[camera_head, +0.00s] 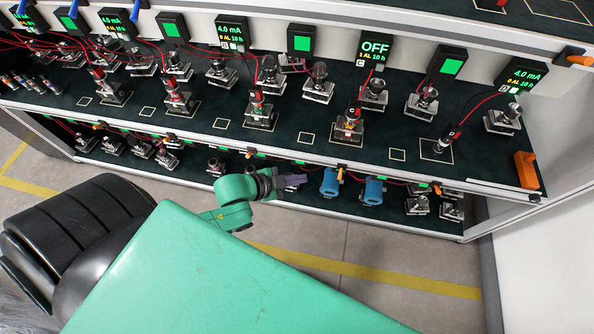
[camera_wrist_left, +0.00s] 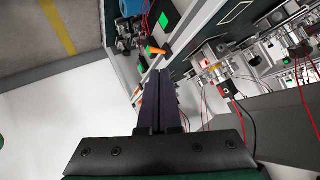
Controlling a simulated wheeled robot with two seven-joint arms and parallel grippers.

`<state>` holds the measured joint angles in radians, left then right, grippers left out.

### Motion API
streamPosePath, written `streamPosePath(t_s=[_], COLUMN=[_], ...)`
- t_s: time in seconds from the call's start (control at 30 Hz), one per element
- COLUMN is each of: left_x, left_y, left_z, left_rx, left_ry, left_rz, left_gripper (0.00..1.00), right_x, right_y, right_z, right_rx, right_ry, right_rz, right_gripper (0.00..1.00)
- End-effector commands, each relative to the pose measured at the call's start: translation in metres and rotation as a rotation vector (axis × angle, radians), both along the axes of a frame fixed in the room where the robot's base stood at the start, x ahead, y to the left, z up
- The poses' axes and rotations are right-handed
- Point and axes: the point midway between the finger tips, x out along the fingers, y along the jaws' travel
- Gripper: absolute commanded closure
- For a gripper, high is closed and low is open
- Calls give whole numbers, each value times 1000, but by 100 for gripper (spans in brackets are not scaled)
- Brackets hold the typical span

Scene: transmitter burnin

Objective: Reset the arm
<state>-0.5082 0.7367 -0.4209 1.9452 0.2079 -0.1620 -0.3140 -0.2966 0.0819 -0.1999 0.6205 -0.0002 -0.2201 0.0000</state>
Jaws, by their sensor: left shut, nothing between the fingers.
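My left arm is green and reaches across the head view toward the front of the lower shelf. My left gripper (camera_head: 297,180) is at its end, near the lower shelf and just left of two blue transmitters (camera_head: 328,183). In the left wrist view, the left gripper's two dark fingers (camera_wrist_left: 160,75) lie side by side, closed together with nothing held. An orange lever (camera_wrist_left: 154,50) shows just beyond the fingertips; I cannot tell whether they touch. My right gripper is in neither view.
A rack holds metal transmitters on a dark upper shelf (camera_head: 220,124) and a lower shelf. An orange block (camera_head: 526,170) sits at the upper shelf's right end. A white wall (camera_head: 545,250) stands at right. Floor with a yellow stripe (camera_head: 400,281) is open in front.

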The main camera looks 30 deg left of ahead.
Motion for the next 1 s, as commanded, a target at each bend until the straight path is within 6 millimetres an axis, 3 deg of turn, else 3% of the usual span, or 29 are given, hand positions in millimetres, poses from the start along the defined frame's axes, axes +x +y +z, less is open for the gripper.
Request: streamPosePath(t_s=[0.57,0.67,0.77,0.87,0.93,1.0], left_x=[-3,-2,-5,-34,-77,-132], left_y=[2,11,48,100,125,131], left_z=[1,-6,-38,-95,-140,-177], left_rx=[0,10,43,82,98,104], left_ry=[-1,18,96,257,406,561], left_rz=[1,29,146,344,486,604], left_gripper=[100,100,100,100,100,100], right_x=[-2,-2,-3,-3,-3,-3], right_y=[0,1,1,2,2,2], right_z=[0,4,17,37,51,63], right_rx=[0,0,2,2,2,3], right_ry=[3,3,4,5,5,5], right_rz=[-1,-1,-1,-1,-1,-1], right_gripper=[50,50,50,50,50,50])
